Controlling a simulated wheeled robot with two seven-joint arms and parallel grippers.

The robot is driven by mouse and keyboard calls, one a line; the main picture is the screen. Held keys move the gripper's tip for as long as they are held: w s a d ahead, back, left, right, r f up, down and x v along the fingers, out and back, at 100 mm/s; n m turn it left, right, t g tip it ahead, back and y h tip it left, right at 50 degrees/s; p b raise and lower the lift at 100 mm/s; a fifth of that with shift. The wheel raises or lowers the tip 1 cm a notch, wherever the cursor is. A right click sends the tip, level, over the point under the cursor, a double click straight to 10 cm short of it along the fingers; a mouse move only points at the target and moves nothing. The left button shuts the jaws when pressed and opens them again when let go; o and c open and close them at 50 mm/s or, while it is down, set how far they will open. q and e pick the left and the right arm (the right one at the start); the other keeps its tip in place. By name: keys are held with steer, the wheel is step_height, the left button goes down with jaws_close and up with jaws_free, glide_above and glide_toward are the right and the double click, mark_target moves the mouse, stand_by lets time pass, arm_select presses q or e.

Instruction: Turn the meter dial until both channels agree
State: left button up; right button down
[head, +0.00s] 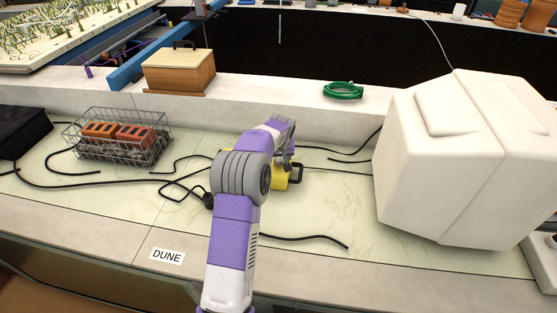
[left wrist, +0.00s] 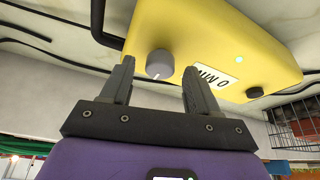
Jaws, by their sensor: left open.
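The yellow meter (head: 280,181) stands on the pale bench in the head view, mostly hidden behind my left arm. In the left wrist view the meter (left wrist: 205,28) shows large and tilted, with a grey round dial (left wrist: 159,64) on its face. A white label, a lit green lamp (left wrist: 239,58) and a small black knob (left wrist: 254,92) are also on it. My left gripper (left wrist: 159,69) is open, its two fingers on either side of the dial in the picture. I cannot tell whether they touch it. The dial is hidden in the head view. My right gripper is out of view.
Black cables (head: 306,238) lie around the meter. A wire basket (head: 147,150) with red-brown blocks is at left, a wooden box (head: 178,72) and green hose coil (head: 343,90) on the ledge behind. A big white case (head: 440,165) stands at right.

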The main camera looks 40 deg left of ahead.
arm_select(q)
steer(key=shift+w+a+f, duration=0.1)
steer(key=shift+w+f, duration=0.05)
steer(key=shift+f, duration=0.2)
steer(key=c, duration=1)
steer(key=shift+c, duration=0.2)
